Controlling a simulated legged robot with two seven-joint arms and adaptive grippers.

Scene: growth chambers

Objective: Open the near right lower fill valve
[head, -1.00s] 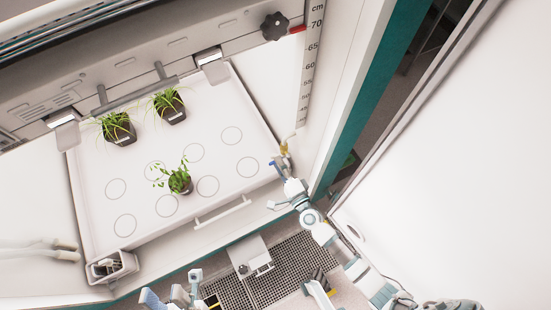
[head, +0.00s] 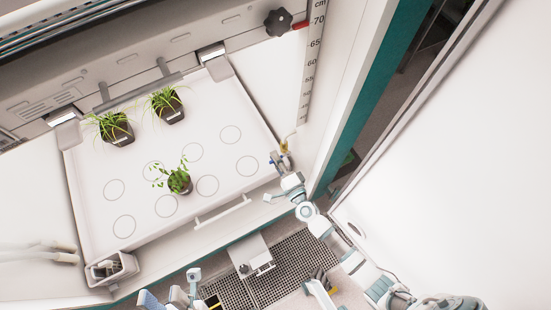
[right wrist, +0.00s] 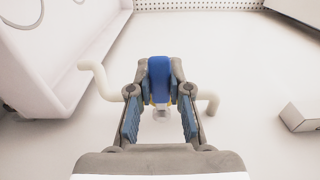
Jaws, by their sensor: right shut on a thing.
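The valve's blue handle (right wrist: 158,78) stands between the fingers of my right gripper (right wrist: 160,92) in the right wrist view. The fingertips close on it from both sides, and a small metal part shows just below. A pale bent pipe (right wrist: 97,80) runs out on both sides behind the fingers. In the head view, my right gripper (head: 279,160) is at the brass-coloured valve fitting (head: 285,146) by the chamber's right wall, beyond the tray's right corner. It hides most of the handle there. My left gripper (head: 178,293) is low at the bottom edge, away from the valve, its fingers unclear.
A white tray (head: 95,205) with several potted plants fills the chamber floor. A small bin (head: 112,268) stands at its near left corner. A height scale (head: 313,60) and black knob (head: 277,21) are at upper right. A white panel (head: 460,170) borders my right arm.

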